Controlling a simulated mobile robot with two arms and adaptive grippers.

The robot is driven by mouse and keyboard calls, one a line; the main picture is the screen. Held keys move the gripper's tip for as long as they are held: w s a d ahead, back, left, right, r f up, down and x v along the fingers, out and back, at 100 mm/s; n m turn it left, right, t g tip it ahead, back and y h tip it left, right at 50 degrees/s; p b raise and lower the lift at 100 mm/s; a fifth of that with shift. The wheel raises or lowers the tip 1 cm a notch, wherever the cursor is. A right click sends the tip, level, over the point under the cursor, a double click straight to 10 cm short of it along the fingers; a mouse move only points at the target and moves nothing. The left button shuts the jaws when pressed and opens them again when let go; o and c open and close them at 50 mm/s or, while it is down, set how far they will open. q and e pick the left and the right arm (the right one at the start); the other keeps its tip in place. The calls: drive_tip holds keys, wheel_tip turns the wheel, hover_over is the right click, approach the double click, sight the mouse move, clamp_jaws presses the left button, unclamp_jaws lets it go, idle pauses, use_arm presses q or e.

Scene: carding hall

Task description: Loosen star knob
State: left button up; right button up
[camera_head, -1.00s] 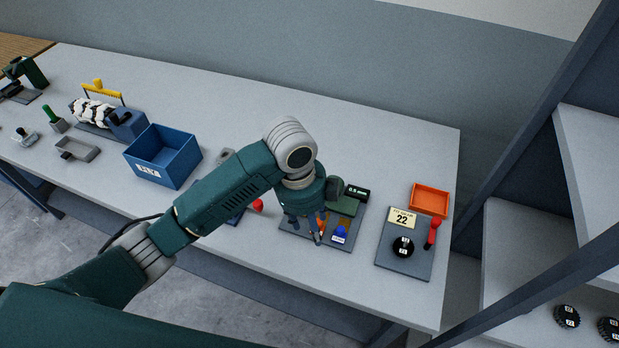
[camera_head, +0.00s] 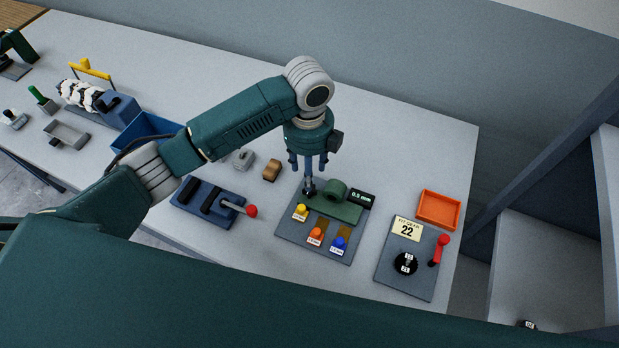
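A green gauge block (camera_head: 338,210) with a round green drum and a small display reading 0.5 mm stands on a grey base plate (camera_head: 290,228). A small dark knob (camera_head: 308,193) is at the block's left end, largely hidden by my fingers; its star shape cannot be made out. My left gripper (camera_head: 308,178) points down right at this knob. I cannot tell whether its fingers touch the knob or how far apart they are. My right gripper is not in view.
Yellow (camera_head: 301,210), orange (camera_head: 316,233) and blue (camera_head: 339,243) pegs stand at the plate's front. Right is a panel (camera_head: 408,285) with a black dial (camera_head: 405,263), red lever (camera_head: 440,250) and 22 card. An orange tray (camera_head: 438,209) and a red-ball lever (camera_head: 251,211) flank the area.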

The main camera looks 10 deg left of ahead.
use_arm(q)
wheel_tip(320, 180, down, 5)
drive_tip(key=shift+s+r+p, duration=0.1)
drive_tip(key=shift+p, duration=0.55)
drive_tip(key=shift+w+f, duration=0.2)
drive_tip(key=shift+f, duration=1.15)
drive_tip(key=shift+c, duration=1)
drive_tip(key=c, duration=0.9)
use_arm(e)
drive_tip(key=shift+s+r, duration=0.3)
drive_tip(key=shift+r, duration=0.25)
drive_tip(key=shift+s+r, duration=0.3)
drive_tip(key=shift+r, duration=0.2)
